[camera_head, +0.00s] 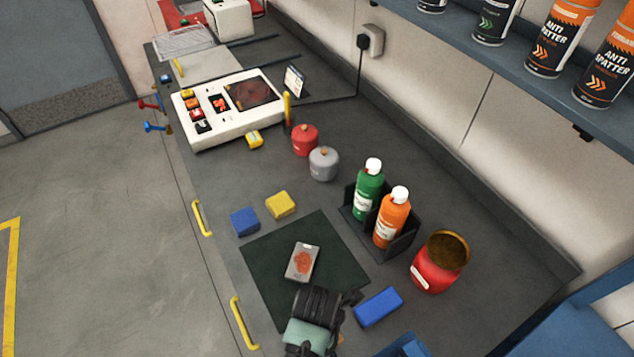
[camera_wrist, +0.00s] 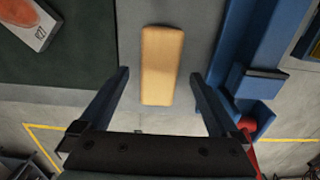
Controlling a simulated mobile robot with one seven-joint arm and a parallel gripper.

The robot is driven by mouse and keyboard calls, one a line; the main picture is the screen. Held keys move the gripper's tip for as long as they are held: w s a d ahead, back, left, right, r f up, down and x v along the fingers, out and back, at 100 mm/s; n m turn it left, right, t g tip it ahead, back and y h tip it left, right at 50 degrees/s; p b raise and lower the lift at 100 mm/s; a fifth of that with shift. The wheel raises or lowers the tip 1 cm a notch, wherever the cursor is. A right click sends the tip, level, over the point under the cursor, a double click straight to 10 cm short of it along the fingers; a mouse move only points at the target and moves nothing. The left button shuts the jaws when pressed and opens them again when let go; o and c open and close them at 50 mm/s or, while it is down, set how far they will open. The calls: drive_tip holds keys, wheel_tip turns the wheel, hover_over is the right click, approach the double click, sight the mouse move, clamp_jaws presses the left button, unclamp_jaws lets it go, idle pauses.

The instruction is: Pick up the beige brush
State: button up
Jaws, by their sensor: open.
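The beige brush (camera_wrist: 162,62) shows in the wrist view as a plain rounded tan block on the grey bench top, upper middle of the picture. My gripper (camera_wrist: 159,78) is open, with one finger on each side of the brush in the picture and a gap on both sides. I cannot tell how far above it the fingers are. In the head view my gripper's fingers are hidden beneath my wrist (camera_head: 316,305), and only a small tan bit (camera_head: 340,338), likely the brush, shows beside it.
A dark green mat (camera_head: 273,262) carries a grey card-like piece with an orange patch (camera_head: 302,262). A blue block (camera_head: 378,307) lies right of my wrist, with a blue bin (camera_head: 405,346) at the bottom. A red pot (camera_head: 438,268) and a bottle rack (camera_head: 403,246) stand farther back.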

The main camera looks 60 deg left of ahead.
drive_tip(key=shift+f, duration=1.5)
clamp_jaws()
drive_tip(key=shift+r, duration=0.1)
wheel_tip(320, 180, up, 10)
drive_tip(key=shift+f+b, duration=0.1)
drive_tip(key=shift+b, duration=0.25)
